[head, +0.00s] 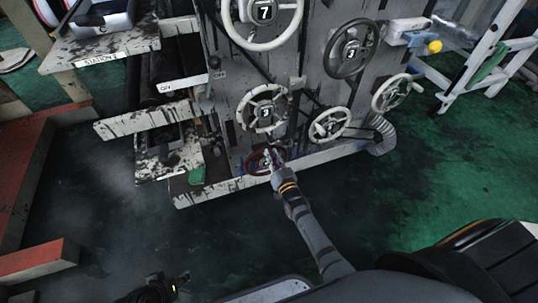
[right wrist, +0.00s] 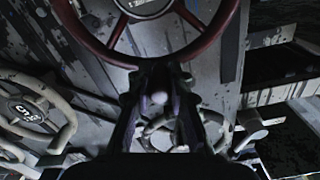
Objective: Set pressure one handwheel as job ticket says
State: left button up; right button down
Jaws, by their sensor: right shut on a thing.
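A dark red handwheel (head: 252,163) sits low on the grey machine panel in the head view, partly hidden by my right gripper. In the right wrist view its red rim (right wrist: 208,40) and pale hub (right wrist: 143,5) show at the top. My right gripper (head: 276,165) is shut on the near part of that rim; its fingers (right wrist: 158,75) reach the rim in the right wrist view. My left gripper (head: 178,284) is low at the left over the dark floor, away from the machine; its jaws are too dark to read. I cannot read a job ticket or the red wheel's label.
Several pale handwheels, one (head: 264,108) just above the red one and another (head: 330,124) to its right, crowd the panel. A dark handwheel (head: 351,48) is higher. A paint-stained ledge (head: 300,163) runs below. A "STATION" table (head: 100,48) stands left. Green floor is open at right.

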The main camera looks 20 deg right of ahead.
aim_at(285, 152)
jog(key=d+m, duration=0.1)
jog(key=m, duration=0.1)
jog(key=d+f+m+p, duration=0.1)
jog(key=d+m, duration=0.1)
jog(key=shift+d+m, duration=0.25)
jog(key=shift+m, duration=0.15)
jog(key=d+f+m, duration=0.1)
jog(key=d+m, duration=0.1)
jog(key=m, duration=0.1)
jog(key=shift+w+f, duration=0.1)
jog(key=shift+f, duration=0.25)
pick_arm(q)
jog(key=shift+w+r+b, duration=0.1)
jog(key=shift+b, duration=0.55)
pick_arm(e)
jog(key=shift+d+f+m, duration=0.3)
jog(key=shift+f+m, duration=0.1)
jog(key=shift+m, duration=0.4)
jog(key=shift+d+f+m, duration=0.3)
jog(key=shift+f+m, duration=0.1)
jog(key=shift+m, duration=0.4)
pick_arm(q)
jog(key=shift+s, duration=0.2)
